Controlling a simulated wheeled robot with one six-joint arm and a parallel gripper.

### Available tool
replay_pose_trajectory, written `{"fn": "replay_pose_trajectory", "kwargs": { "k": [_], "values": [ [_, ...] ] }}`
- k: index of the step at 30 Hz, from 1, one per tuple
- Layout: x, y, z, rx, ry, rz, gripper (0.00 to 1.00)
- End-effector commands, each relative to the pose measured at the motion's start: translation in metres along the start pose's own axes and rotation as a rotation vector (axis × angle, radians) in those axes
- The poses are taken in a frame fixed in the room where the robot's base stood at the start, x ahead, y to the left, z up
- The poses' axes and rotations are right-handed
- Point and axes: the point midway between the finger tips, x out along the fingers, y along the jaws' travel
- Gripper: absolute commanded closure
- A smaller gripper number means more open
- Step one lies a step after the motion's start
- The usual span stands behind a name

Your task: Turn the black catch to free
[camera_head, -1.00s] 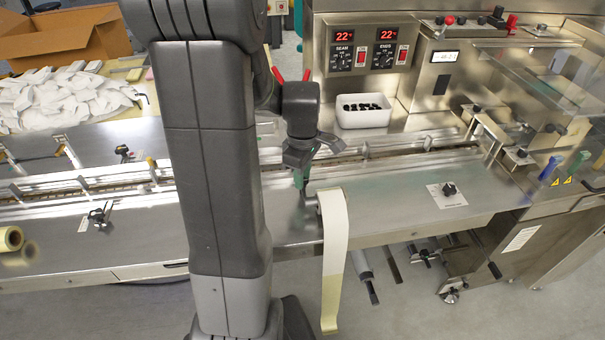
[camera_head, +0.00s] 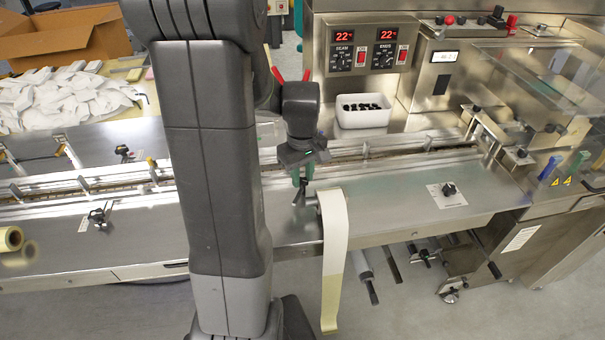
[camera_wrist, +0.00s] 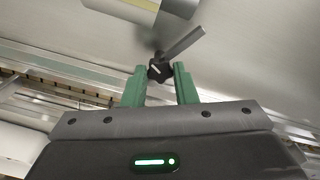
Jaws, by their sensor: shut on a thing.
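The black catch (camera_wrist: 160,69) is a small black knob with a pale mark on its face, seen in the wrist view. A grey metal bar (camera_wrist: 185,42) slants up and right from beside it. My gripper (camera_wrist: 160,72) has its green fingers on either side of the catch and is shut on it. In the head view my gripper (camera_head: 301,190) points down at the front of the steel deck, just left of the film strip's top end. There the fingers mostly hide the catch.
A cream film strip (camera_head: 335,245) hangs over the deck's front edge, close right of my gripper. Another black knob (camera_head: 448,189) sits on a white plate farther right. A white bin (camera_head: 362,118) of dark pieces stands behind. Open deck (camera_head: 395,210) lies to the right.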

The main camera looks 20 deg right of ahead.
Motion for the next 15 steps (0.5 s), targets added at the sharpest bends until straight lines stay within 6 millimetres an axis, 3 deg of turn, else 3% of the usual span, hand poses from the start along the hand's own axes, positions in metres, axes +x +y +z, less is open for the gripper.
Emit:
{"fn": "replay_pose_trajectory", "kwargs": {
  "k": [15],
  "values": [
    [-0.0009,0.0006,-0.0004,0.49,0.001,0.002,0.97]
  ]
}}
